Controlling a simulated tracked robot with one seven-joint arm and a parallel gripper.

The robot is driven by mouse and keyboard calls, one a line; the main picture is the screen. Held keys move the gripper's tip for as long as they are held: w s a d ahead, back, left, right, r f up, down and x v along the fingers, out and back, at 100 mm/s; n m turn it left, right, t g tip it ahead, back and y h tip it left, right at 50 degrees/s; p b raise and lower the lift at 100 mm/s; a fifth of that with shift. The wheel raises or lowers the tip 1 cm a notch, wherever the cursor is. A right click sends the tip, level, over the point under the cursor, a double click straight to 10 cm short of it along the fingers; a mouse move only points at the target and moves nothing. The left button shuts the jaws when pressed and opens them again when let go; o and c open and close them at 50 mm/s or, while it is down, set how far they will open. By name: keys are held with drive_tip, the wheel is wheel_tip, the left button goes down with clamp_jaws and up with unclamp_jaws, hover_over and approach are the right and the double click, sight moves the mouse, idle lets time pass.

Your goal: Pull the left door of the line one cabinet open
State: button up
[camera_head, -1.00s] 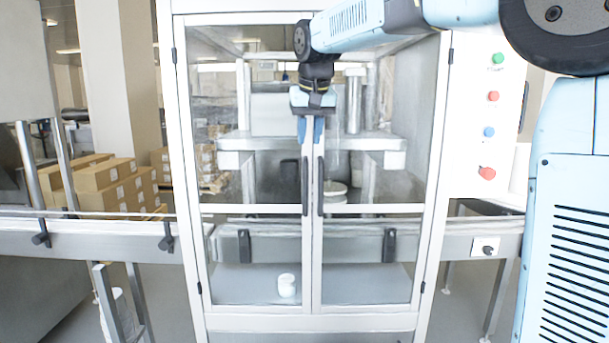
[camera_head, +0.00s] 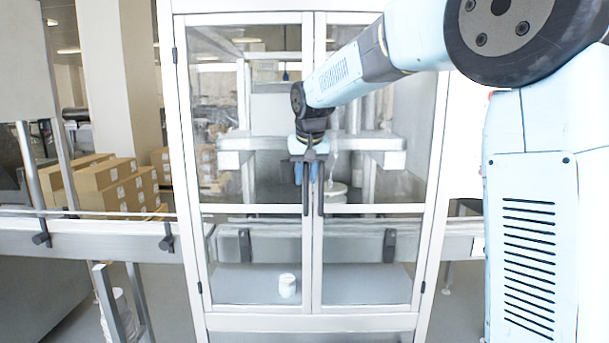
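The line one cabinet has a white frame and two glass doors, both shut. The left door (camera_head: 252,209) has a dark vertical handle (camera_head: 306,196) on its inner edge. The right door (camera_head: 372,209) has a matching handle (camera_head: 320,200) close beside it. My gripper (camera_head: 306,180) is in front of the upper ends of the two handles, pointing down. Its two fingers show with a gap between them. The left handle's top is partly behind the gripper, and I cannot tell whether the fingers touch it.
A conveyor (camera_head: 90,237) runs out to the left of the cabinet. Stacked cardboard boxes (camera_head: 105,183) stand behind it. A small white jar (camera_head: 287,285) is inside the cabinet, low behind the left door. My arm covers the panel on the right.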

clamp_jaws()
drive_tip(key=shift+a, duration=0.1)
idle(0.3)
